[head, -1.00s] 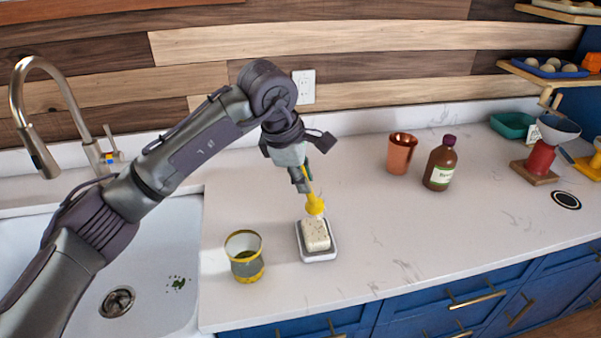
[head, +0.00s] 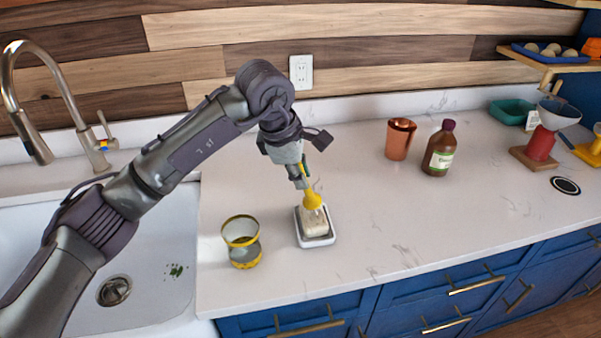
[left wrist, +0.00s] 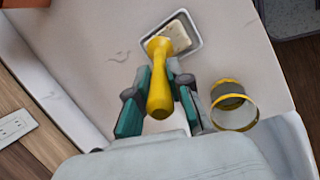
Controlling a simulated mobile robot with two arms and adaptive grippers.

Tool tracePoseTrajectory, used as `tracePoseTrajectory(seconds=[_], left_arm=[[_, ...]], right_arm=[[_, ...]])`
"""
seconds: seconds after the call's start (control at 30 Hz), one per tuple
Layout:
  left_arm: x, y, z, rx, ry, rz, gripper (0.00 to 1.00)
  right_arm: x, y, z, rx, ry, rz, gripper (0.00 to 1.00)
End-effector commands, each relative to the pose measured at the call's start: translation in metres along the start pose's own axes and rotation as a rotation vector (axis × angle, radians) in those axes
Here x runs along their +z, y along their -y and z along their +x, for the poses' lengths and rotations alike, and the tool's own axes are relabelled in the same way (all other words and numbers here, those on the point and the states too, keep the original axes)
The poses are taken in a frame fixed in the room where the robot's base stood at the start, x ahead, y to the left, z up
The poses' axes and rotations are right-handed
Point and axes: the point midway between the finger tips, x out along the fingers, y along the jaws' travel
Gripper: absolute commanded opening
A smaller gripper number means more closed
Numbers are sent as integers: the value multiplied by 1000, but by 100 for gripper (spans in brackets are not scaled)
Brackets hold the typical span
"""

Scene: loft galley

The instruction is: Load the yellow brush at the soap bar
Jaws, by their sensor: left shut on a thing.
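My left gripper (head: 302,178) is shut on the yellow brush (head: 312,199) above the counter. In the left wrist view the yellow handle (left wrist: 160,90) lies between the fingers of the left gripper (left wrist: 160,92). The brush's head points down at the cream soap bar (head: 315,224), which sits in a white dish (head: 331,238). The head appears to meet the soap's top, but exact contact is hard to tell. The soap (left wrist: 176,38) also shows in the left wrist view, partly hidden by the brush. My right gripper is not in view.
A copper cup (head: 399,140) and brown bottle (head: 439,150) stand behind to the right. The counter right of the dish is clear.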

Motion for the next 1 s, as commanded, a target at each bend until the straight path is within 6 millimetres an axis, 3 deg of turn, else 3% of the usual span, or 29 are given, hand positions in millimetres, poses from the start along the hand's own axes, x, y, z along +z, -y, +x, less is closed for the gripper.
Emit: tracePoseTrajectory(seconds=[1.0], left_arm=[[-2,3,10,0,0,0,0]], right_arm=[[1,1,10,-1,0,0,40]])
